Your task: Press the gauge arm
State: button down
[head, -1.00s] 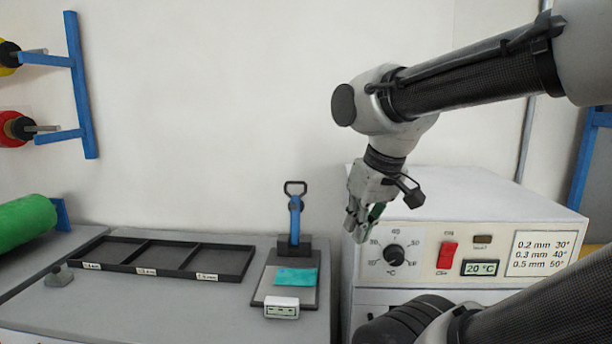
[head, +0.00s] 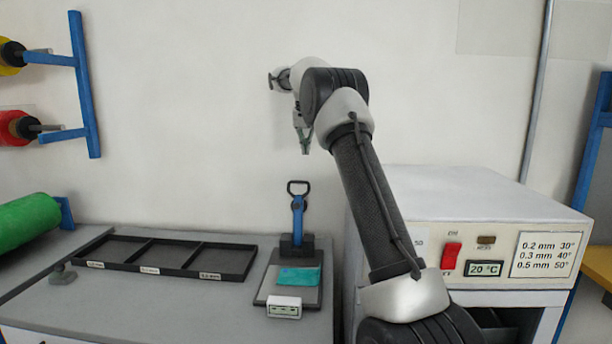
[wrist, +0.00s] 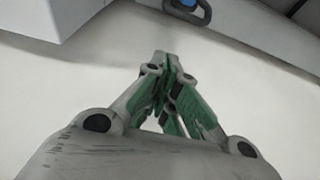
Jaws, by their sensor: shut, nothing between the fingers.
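The gauge arm (head: 298,217) is a blue upright lever with a black loop handle, standing on a black block at the back of the gauge plate (head: 262,290). A teal sheet piece (head: 298,276) lies on the plate, with a small white display (head: 284,307) at its front. My gripper (head: 306,150) is shut and empty, in the air above and slightly right of the loop handle, apart from it. In the wrist view my shut fingertips (wrist: 160,62) show, with the loop handle (wrist: 190,10) at the top edge.
A black three-compartment tray (head: 170,257) lies left of the gauge. A white heater box (head: 490,225) with red switch and 20 °C display stands right; my arm hides its dial. A green roll (head: 25,222) is at the left. The wall is close behind.

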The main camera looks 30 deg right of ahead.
jog(key=shift+w+d+f, duration=0.4)
jog(key=shift+w+f, duration=0.05)
jog(key=shift+w, duration=0.1)
jog(key=shift+f, duration=0.1)
jog(key=x, duration=1)
jog(key=s+a, duration=0.2)
jog(key=s, duration=0.1)
jog(key=shift+s+a, duration=0.1)
jog(key=shift+s, duration=0.05)
